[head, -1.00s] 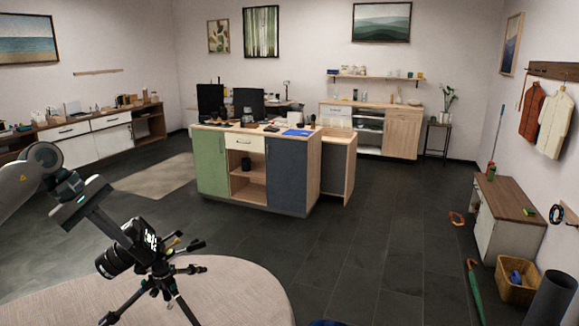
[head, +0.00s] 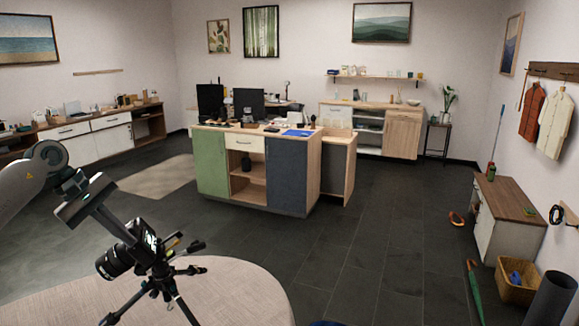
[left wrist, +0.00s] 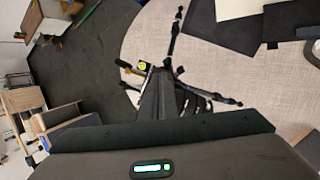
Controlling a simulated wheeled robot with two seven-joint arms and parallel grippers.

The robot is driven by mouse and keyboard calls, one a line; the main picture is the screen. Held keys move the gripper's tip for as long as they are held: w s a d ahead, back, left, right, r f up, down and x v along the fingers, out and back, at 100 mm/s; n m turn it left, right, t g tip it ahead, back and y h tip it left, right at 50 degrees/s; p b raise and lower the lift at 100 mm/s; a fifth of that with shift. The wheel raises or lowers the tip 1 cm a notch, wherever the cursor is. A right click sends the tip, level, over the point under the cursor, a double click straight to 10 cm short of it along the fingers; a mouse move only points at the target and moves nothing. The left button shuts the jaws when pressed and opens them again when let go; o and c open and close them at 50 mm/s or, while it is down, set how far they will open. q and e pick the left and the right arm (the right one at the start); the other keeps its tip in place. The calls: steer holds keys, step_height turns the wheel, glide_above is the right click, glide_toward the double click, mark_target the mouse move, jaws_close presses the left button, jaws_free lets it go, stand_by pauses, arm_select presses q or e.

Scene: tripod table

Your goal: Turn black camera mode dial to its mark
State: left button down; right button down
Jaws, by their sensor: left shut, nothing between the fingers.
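A black camera (head: 115,262) with a long lens sits tilted on a black tripod (head: 167,287), which stands on the round table (head: 235,292). My left gripper (head: 128,237) comes in from the left, its shut, empty fingers pointing down at the camera's top. In the left wrist view the shut fingers (left wrist: 158,95) lie over the camera and hide most of it. The mode dial is hidden or too small to make out, so I cannot tell whether the fingertips touch it. My right gripper is out of view.
Tripod handles (head: 190,246) stick out just right of the camera. Beyond the table is open dark floor, then a desk island (head: 285,175) with two monitors. A basket (head: 517,288) and a low cabinet (head: 505,215) stand at the right.

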arm_select(q)
steer(key=shift+s+d+r, duration=0.1)
steer(key=shift+s+d, duration=0.1)
steer(key=shift+d, duration=0.1)
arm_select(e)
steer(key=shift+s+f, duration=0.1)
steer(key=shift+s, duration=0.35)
